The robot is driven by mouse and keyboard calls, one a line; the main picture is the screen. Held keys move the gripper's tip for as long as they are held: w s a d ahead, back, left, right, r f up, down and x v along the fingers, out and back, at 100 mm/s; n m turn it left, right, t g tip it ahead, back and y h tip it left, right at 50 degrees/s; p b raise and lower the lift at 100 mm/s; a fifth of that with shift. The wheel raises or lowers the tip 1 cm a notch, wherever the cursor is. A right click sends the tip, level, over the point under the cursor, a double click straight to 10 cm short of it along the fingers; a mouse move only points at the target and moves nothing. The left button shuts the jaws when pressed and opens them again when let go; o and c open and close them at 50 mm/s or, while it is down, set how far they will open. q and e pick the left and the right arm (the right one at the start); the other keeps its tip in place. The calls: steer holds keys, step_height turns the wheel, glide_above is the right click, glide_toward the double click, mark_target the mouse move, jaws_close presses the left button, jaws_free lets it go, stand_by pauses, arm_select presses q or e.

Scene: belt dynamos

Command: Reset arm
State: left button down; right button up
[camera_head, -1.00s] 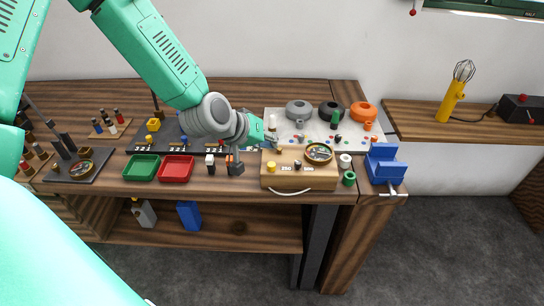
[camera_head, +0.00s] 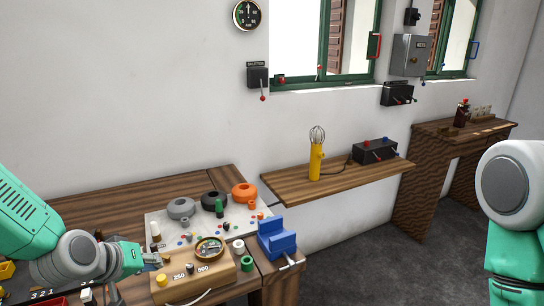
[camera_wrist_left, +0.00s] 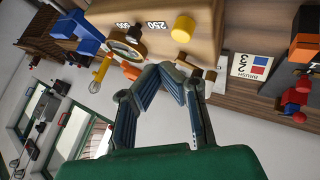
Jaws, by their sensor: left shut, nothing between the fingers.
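My left gripper (camera_head: 154,260) comes in from the lower left in the head view. It is shut and empty beside the back left corner of a light wooden meter box (camera_head: 205,277). In the left wrist view its fingertips (camera_wrist_left: 172,69) meet near the box (camera_wrist_left: 155,42) and its yellow knob (camera_wrist_left: 183,28). The box carries labels 250 and 500 and a round dial (camera_head: 209,249). I cannot tell whether the fingers touch it. Part of my right arm (camera_head: 512,215) shows at the right edge; its gripper is out of view.
Behind the box, a pale board holds grey, black and orange rings (camera_head: 244,194). A blue vise (camera_head: 277,238) sits at the bench's right end. A wall shelf (camera_head: 335,184) bears a yellow whisk-like tool (camera_head: 316,160) and a black box (camera_head: 375,150). Open floor lies below the shelf.

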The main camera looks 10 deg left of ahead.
arm_select(q)
steer(key=s+d+f+m+g+y+b, duration=0.1)
steer(key=s+f+m+g+b, duration=0.2)
steer(key=s+f, duration=1.1)
steer(key=s+d+f+m+g+y+b, duration=0.1)
steer(key=s+d+f+m+g+b, duration=0.1)
steer(key=s+f+b, duration=0.7)
steer(key=s+f+m+g, duration=0.1)
steer(key=s+f+g, duration=0.1)
steer(key=s+f, duration=0.3)
step_height(320, 180, down, 3)
steer(key=shift+s+r+g+y, duration=0.15)
steer(key=shift+s+g+y, duration=0.15)
steer(key=shift+s+g, duration=0.1)
steer(key=shift+w, duration=0.2)
steer(key=shift+d, duration=0.1)
